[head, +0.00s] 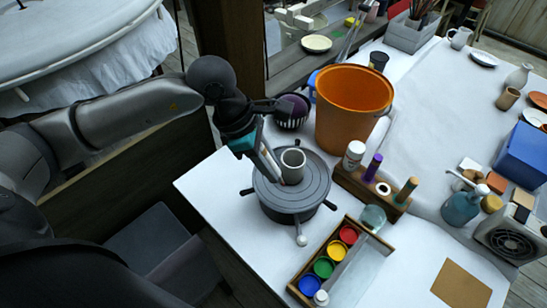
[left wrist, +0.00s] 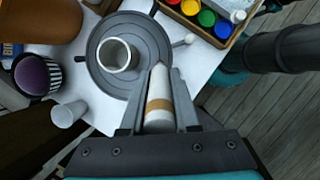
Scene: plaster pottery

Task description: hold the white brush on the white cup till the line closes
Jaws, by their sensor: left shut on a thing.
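The white cup (head: 293,167) stands upright on a dark grey turntable (head: 312,196) with short spokes around it. It also shows in the left wrist view (left wrist: 115,55), open and empty-looking. My left gripper (head: 271,166) is just left of the cup in the head view. In the left wrist view the tip lies right of the cup with a small gap; contact cannot be told. A painted line on the cup cannot be made out. My right gripper is not in view.
An orange bucket (head: 352,110) and a purple-topped dark bowl (head: 291,110) stand behind the turntable. A wooden rack (head: 352,182) with bottles is to the right. A wooden tray with paint pots (head: 324,266) is in front.

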